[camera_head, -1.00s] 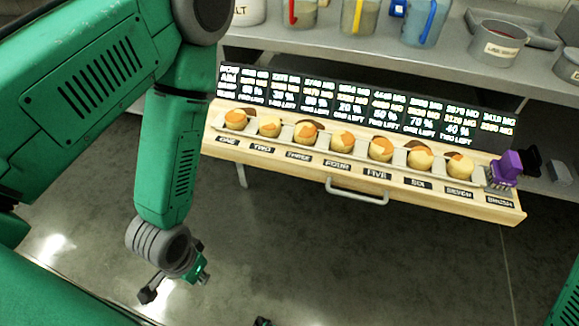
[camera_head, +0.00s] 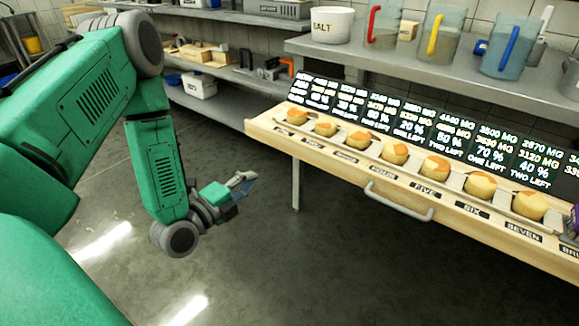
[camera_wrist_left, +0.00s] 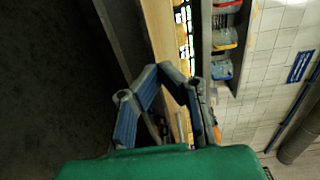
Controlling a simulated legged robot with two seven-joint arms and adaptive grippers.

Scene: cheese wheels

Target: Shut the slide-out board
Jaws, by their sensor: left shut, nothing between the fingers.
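The slide-out board (camera_head: 305,152) is pale wood and juts out below the grey counter at the right of the head view. It carries a row of cheese wheels (camera_head: 394,152) with numbered labels in front. A grey metal bar handle (camera_head: 400,211) is on its front face. My left gripper (camera_head: 249,180) is shut and empty, in the air left of the handle and apart from the board. In the left wrist view its fingers (camera_wrist_left: 172,68) meet near the middle, with the wooden board edge (camera_wrist_left: 160,30) beyond. My right gripper is out of view.
A dark screen (camera_head: 430,125) with white text stands behind the cheeses. Above, a counter (camera_head: 400,72) holds a salt pot (camera_head: 332,24) and jugs (camera_head: 441,33). A table leg (camera_head: 296,185) is under the board's left end. The floor in front is clear.

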